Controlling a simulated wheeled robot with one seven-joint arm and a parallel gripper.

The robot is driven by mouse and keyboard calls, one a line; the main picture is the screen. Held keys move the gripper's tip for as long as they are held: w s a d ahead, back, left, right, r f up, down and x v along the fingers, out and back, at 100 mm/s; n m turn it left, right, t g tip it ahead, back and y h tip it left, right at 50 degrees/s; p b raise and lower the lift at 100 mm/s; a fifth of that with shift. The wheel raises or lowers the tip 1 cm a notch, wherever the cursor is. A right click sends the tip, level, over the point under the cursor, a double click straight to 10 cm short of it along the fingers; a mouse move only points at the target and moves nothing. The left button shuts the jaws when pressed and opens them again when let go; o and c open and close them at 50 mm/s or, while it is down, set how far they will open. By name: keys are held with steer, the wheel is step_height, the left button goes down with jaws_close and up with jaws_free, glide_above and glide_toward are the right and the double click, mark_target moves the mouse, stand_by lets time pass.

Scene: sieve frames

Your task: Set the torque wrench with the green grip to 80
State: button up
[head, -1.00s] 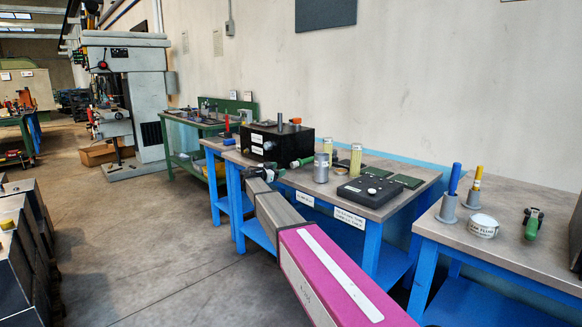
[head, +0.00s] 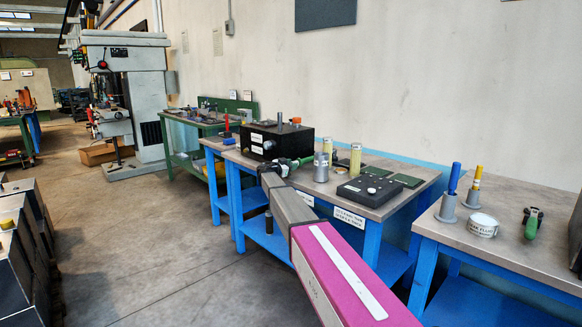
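A tool with a green grip (head: 302,161) lies near the front left of the middle table, beside a grey can. My gripper (head: 276,168) is at the far end of my arm, right by this tool. Whether they touch, and whether the fingers are open or shut, is too small to tell. No scale or setting can be read on the tool. Another tool with a green handle and dark head (head: 532,223) lies on the right table, well away from my gripper.
The middle table holds a large black box (head: 277,141), a grey can (head: 321,167), a yellowish cylinder (head: 355,160) and a black box with round knobs (head: 370,190). The right table holds a blue-handled item in a grey holder (head: 449,206) and a white tin (head: 483,226).

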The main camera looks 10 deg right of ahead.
steer(key=shift+c, duration=1)
steer(key=n, duration=0.5)
steer(key=shift+n, duration=0.3)
steer(key=shift+a+n, duration=0.1)
steer(key=shift+n, duration=2.2)
steer(key=o, duration=0.9)
